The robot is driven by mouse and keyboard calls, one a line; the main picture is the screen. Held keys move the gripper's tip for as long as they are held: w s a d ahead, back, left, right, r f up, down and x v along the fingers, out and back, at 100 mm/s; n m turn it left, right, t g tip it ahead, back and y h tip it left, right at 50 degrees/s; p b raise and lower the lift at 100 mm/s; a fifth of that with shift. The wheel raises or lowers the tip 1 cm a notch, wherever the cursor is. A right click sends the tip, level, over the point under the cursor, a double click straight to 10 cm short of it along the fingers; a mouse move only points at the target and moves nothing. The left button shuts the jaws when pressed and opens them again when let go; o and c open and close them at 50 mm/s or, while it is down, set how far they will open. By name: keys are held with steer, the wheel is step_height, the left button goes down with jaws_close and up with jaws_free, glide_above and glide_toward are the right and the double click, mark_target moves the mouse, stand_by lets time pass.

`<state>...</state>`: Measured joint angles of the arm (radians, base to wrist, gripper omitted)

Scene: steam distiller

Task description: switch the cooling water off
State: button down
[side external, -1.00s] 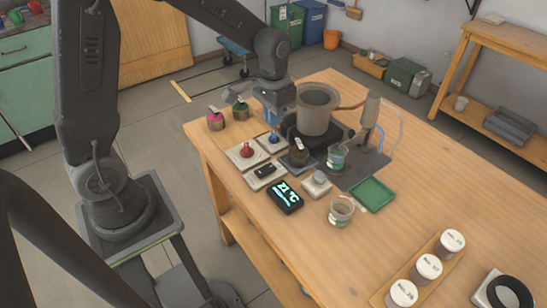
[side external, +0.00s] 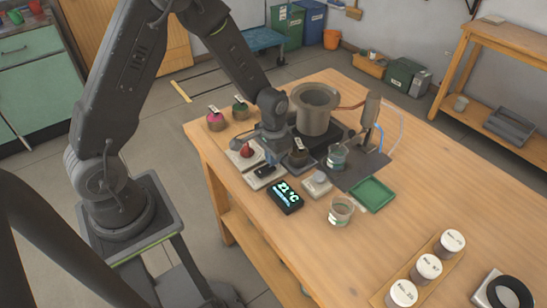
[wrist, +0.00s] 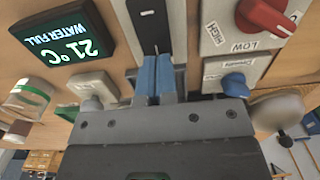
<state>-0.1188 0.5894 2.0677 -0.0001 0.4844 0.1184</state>
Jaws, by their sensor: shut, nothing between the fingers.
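My gripper (side external: 270,158) is shut and empty, pointing down at the black switch (side external: 264,171) on its pale plate. In the wrist view its blue fingertips (wrist: 156,60) sit together over the near end of the switch (wrist: 150,22); I cannot tell whether they touch it. A blue knob (wrist: 235,84) on a white labelled plate is to the right of the fingers in the wrist view; its label is too small to read surely. My gripper hides this knob in the side view. The switch's position is not clear.
A red knob (wrist: 266,16), marked HIGH and LOW, is close by. The display (wrist: 62,38) reads WATER FULL and 21 °C. The pot (side external: 315,112), beaker (side external: 341,211) and green tray (side external: 371,194) stand on the table. The table's right middle is clear.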

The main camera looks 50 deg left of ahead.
steer(key=shift+f, duration=0.3)
steer(key=shift+w+f+g, duration=0.1)
steer(key=shift+f+g, duration=0.15)
steer(key=shift+g, duration=0.05)
steer(key=shift+r, duration=0.15)
steer(key=shift+r, duration=0.7)
